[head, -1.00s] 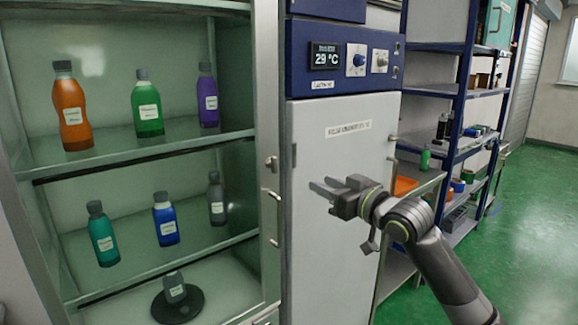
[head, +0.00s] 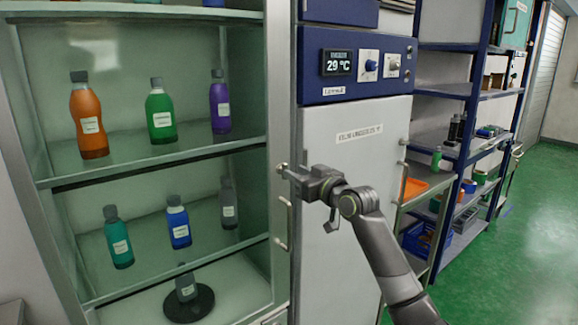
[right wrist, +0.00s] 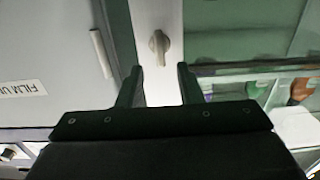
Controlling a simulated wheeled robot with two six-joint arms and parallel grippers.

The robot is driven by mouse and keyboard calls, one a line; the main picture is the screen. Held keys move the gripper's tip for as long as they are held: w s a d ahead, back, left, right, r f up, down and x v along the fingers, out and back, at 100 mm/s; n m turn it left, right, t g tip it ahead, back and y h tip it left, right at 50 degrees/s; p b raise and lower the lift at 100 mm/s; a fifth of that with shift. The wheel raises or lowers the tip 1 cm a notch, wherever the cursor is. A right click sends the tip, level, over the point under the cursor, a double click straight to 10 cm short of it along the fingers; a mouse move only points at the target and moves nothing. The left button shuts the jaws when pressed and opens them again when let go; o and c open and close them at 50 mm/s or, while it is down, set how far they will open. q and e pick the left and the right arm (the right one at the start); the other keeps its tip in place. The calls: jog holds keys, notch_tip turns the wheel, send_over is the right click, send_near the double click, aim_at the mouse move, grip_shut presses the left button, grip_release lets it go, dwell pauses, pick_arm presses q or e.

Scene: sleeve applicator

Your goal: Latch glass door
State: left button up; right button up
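The glass door (head: 180,65) fronts the cabinet of bottles on the left and looks closed. Its metal side frame carries a bar handle (head: 283,222) and, above it, a small latch knob (head: 281,168). In the right wrist view the latch knob (right wrist: 159,46) is a pale turn piece on the light frame strip, pointing roughly along the fingers. My right gripper (head: 288,174) is at the frame by the knob. In the right wrist view its fingers (right wrist: 159,84) are apart, with the knob just ahead of the gap and nothing held. My left gripper is out of view.
Several bottles stand on the cabinet shelves, with a grey bottle on a black disc (head: 189,303) below. A white cabinet (head: 345,225) with a blue control panel (head: 345,65) stands close right of the door. A blue shelf rack (head: 470,100) is farther right, beside open green floor (head: 530,240).

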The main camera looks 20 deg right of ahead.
jog(key=shift+p+x, duration=0.35)
jog(key=shift+x, duration=1.75)
grip_shut()
